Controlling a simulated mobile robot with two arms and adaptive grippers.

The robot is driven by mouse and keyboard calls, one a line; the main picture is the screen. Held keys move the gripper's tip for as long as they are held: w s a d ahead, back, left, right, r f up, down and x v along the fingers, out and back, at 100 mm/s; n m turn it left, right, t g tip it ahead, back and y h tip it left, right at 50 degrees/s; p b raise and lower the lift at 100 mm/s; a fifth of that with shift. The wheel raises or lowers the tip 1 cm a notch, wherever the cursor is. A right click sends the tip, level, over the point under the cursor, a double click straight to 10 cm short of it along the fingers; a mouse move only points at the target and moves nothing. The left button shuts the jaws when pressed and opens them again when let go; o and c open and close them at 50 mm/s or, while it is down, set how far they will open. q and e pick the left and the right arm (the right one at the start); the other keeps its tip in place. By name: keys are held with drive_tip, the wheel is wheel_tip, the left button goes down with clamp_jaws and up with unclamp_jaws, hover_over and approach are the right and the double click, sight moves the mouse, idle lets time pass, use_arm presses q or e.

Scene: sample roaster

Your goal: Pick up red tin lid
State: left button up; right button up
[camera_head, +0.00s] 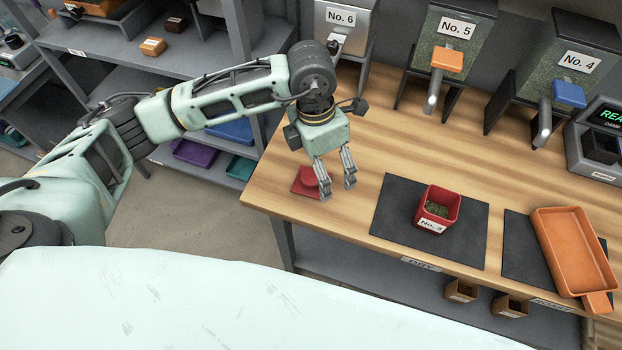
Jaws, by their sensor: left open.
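The red tin lid (303,182) lies flat on the wooden counter near its left end. It is a square red piece with a raised middle, partly hidden by my gripper. My left gripper (338,192) points down with its two fingers apart, just over the right side of the lid. One finger overlaps the lid in the picture; I cannot tell whether it touches. Nothing is seen between the fingers. A red tin (424,220) labelled No. 3 stands open on a dark mat, with green contents. My right gripper is not in view.
The dark mat (393,215) lies right of the lid. An orange tray (575,250) sits on another mat at the far right. Dispensers No. 6 (323,22), No. 5 (478,35) and No. 4 (590,45) stand along the back. The counter between is clear.

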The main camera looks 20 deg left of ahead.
sight(310, 176)
use_arm(q)
drive_tip(key=a, duration=0.1)
drive_tip(key=w+a+y, duration=0.1)
drive_tip(key=a, duration=0.1)
drive_tip(key=shift+w+a+y, duration=0.1)
drive_tip(key=shift+a+y, duration=0.1)
drive_tip(key=shift+y, duration=0.1)
wheel_tip(310, 176, down, 2)
drive_tip(key=shift+p, duration=0.45)
wheel_tip(310, 176, down, 4)
drive_tip(key=shift+f+p, duration=0.2)
drive_tip(key=shift+p, duration=0.95)
drive_tip(key=shift+w+f, duration=0.1)
drive_tip(key=shift+f, duration=0.45)
drive_tip(key=c, duration=0.6)
drive_tip(key=shift+s, duration=0.25)
drive_tip(key=c, duration=0.6)
drive_tip(key=shift+o, duration=0.2)
